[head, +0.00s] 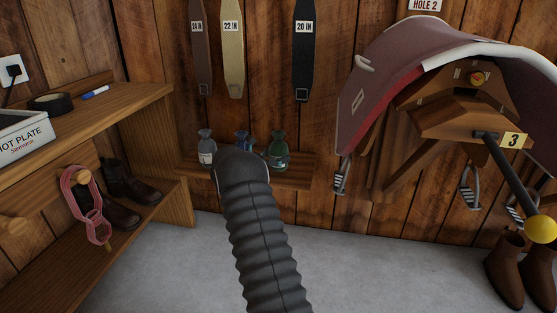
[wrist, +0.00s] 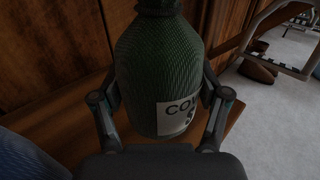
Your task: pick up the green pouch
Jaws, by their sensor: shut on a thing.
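The green pouch (head: 278,150) stands at the right end of a small wooden wall shelf (head: 297,180) in the head view. In the head view my arm hides the gripper's fingers.
A grey pouch (head: 206,148) and a blue pouch (head: 243,141) stand to the left on the shelf. A saddle (head: 400,65) on a wooden rack hangs to the right, with stirrups below. A wooden bench (head: 150,100) is at left. Grey floor is open below.

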